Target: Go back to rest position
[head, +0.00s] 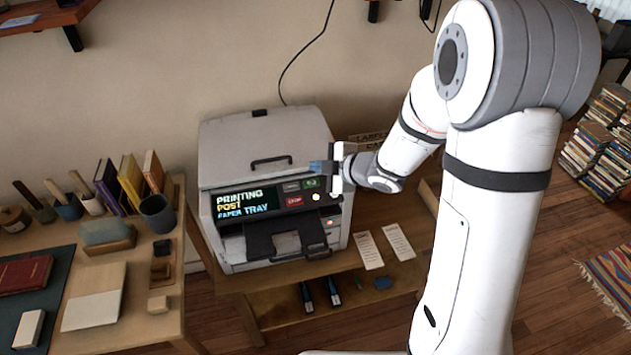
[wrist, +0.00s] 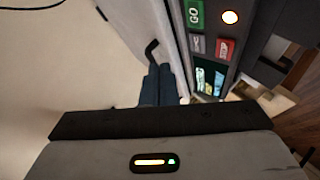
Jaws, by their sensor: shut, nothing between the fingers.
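My gripper (head: 318,167) is at the right front of a grey printer (head: 262,140), close to its control panel. Its blue fingers (wrist: 158,86) show in the wrist view, shut together and empty, beside the panel. The panel's display reads "PRINTING POST PAPER TRAY". The green GO button (wrist: 194,12) and the red STOP button (wrist: 225,48) sit near the fingers. I cannot tell whether the fingers touch the printer.
The printer stands on a wooden table with two paper sheets (head: 384,246) at its right and small tools on a shelf below. A desk (head: 150,318) with books and cups is at left. Book stacks (head: 590,150) stand on the floor at right.

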